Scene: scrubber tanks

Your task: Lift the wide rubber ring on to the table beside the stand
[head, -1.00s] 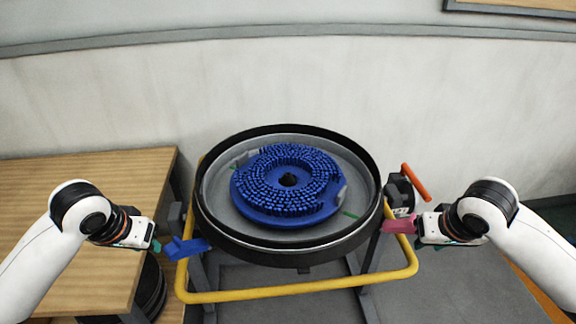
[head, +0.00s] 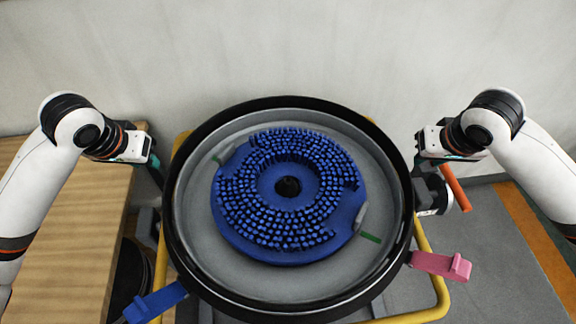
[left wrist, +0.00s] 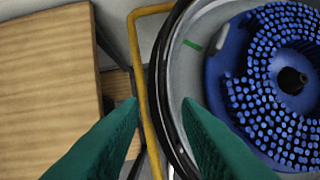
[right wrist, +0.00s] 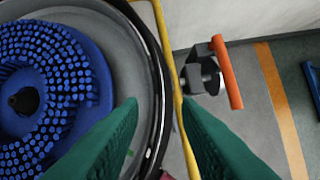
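The wide black rubber ring (head: 178,240) lies around the rim of a round grey tank on the stand, whose yellow rail (head: 437,295) shows below it. My left gripper (head: 153,160) is at the ring's left side. In the left wrist view its green fingers are apart, with the ring's edge (left wrist: 157,75) and the rail seen between them. My right gripper (head: 424,152) is at the right side, its fingers also apart, with the ring (right wrist: 160,85) and rail between them in the right wrist view. Neither visibly grips the ring. The wooden table (head: 75,230) is at the left.
A blue bristled disc (head: 240,240) sits in the tank. A blue tab (head: 155,303) and a pink tab (head: 440,264) stick out at the front. An orange handle (head: 455,187) stands by my right gripper. A dark round object (head: 128,275) is below, beside the table.

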